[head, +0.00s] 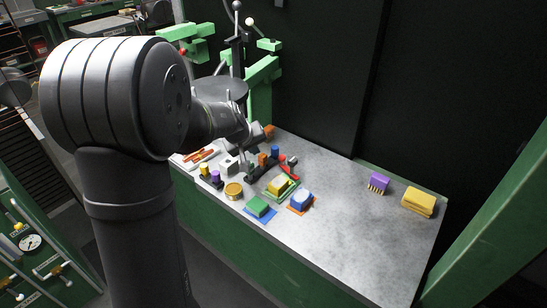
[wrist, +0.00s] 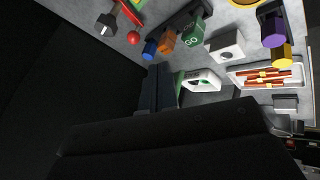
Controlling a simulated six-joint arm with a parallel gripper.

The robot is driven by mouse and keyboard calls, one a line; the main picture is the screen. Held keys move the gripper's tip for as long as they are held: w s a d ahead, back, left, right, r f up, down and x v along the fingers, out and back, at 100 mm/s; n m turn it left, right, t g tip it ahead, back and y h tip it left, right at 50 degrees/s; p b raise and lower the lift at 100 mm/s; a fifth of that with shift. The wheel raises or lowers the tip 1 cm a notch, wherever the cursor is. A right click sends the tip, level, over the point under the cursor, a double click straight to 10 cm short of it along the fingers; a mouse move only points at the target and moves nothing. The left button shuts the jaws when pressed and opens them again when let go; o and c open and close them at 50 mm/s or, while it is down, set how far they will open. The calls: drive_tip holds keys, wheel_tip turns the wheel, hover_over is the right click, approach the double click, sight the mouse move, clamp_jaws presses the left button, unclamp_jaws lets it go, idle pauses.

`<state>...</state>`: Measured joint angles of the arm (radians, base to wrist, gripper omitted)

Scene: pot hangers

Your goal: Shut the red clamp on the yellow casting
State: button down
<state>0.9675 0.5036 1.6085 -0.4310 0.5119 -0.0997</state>
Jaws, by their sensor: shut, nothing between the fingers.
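The yellow casting (head: 277,185) sits in a green fixture (head: 287,193) around the middle of the bench objects, in the head view. The red clamp (head: 289,172) is at the fixture's far side, with a dark end piece raised above it. In the wrist view the red clamp (wrist: 129,13) is at the top left, with a red ball knob (wrist: 133,37) and a dark block beside it. I cannot tell whether its pad touches the casting. My gripper (wrist: 157,88) is shut and empty, apart from the clamp. In the head view its fingertips are hard to make out.
A rack with blue (wrist: 150,48), orange (wrist: 167,40) and green (wrist: 193,35) pieces stands near my fingers. The bench's right half is mostly clear, with a purple brush (head: 379,181) and yellow sponge-like block (head: 418,203).

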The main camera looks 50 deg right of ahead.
drive_tip(key=x, duration=1)
drive_tip(key=shift+s, duration=0.1)
drive_tip(key=shift+s+d+f, duration=0.15)
drive_tip(key=shift+s+d, duration=0.15)
drive_tip(key=shift+d, duration=0.25)
drive_tip(key=shift+s+d+f, duration=0.1)
drive_tip(key=shift+s+d, duration=0.15)
drive_tip(key=shift+d, duration=0.3)
drive_tip(key=shift+s+d+f, duration=0.15)
drive_tip(key=shift+s+d, duration=0.15)
drive_tip(key=shift+d, duration=0.4)
